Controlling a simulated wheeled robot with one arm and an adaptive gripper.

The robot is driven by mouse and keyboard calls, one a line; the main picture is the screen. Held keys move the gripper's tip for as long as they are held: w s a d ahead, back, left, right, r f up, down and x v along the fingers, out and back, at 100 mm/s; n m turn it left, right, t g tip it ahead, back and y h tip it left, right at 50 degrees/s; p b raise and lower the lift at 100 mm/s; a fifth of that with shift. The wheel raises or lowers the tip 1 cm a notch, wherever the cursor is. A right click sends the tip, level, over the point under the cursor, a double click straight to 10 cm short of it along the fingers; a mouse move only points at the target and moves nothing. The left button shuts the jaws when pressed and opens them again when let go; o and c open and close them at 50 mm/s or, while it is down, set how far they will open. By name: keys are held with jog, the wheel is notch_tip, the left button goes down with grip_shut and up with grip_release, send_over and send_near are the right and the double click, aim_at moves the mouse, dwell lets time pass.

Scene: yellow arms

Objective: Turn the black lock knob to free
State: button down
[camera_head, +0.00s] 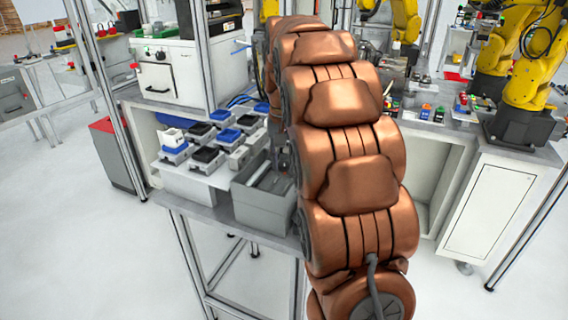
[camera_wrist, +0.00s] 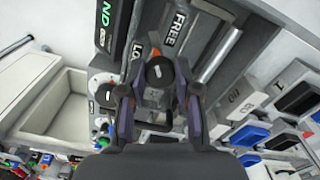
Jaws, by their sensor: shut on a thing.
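In the wrist view, the black lock knob (camera_wrist: 160,72) sits on a grey panel, with a small orange mark on its top. The label "FREE" (camera_wrist: 173,29) is printed above and to the right of it, and a partly covered label starting "LO" (camera_wrist: 135,58) is to its left. My gripper (camera_wrist: 157,84) has its dark fingers on both sides of the knob, shut on it. I cannot tell exactly which label the knob's mark points to. In the head view my copper arm hides the gripper and the knob.
Another black knob (camera_wrist: 105,95) on a pale disc is left of my gripper. A metal bar (camera_wrist: 217,54) runs to the right. In the head view, a grey bin (camera_head: 262,208) and several blue and black boxes stand left of my arm. Yellow robot arms (camera_head: 540,75) stand at right.

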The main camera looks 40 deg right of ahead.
aim_at(283, 164)
jog(key=m, duration=0.6)
jog(key=shift+w+a+m+b, duration=0.1)
jog(key=shift+m+b, duration=0.2)
jog(key=shift+b, duration=0.05)
dwell(0.4)
jog(key=c, duration=0.8)
grip_release()
jog(key=shift+r, duration=3.75)
